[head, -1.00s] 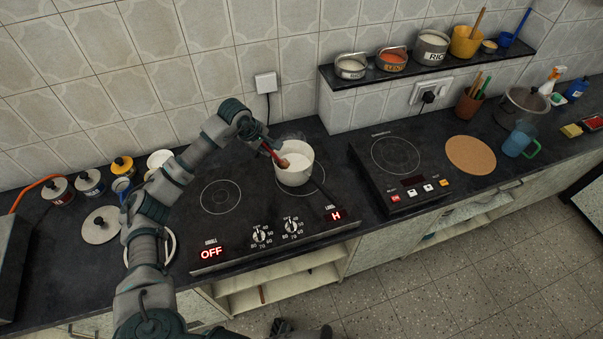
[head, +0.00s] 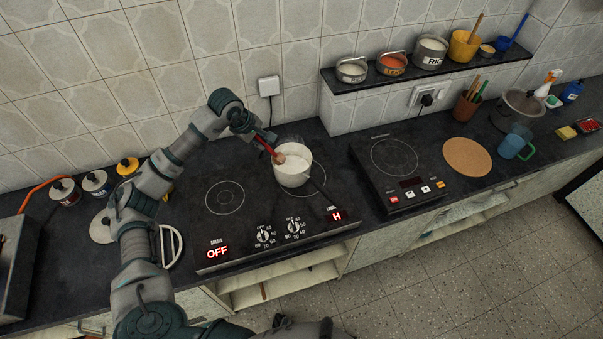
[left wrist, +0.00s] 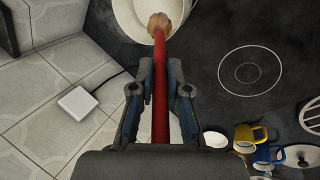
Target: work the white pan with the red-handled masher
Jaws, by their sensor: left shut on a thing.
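The white pan (head: 292,168) stands on the right zone of the black two-zone cooktop, with its dark handle pointing to the lower right. It holds something white. My left gripper (head: 262,139) is shut on the red handle of the masher (head: 265,146), up and left of the pan. The masher is tilted, and its wooden end is at the pan's mouth. In the left wrist view the red masher handle (left wrist: 160,92) runs between the fingers, and its wooden end overlaps the pan (left wrist: 138,22). I cannot tell how deep that end reaches. My right gripper is not in view.
The cooktop (head: 228,222) shows OFF at left and H at right. A second single hob (head: 395,160) and a cork mat (head: 467,157) lie to the right. A shelf with labelled tins (head: 391,63) is behind.

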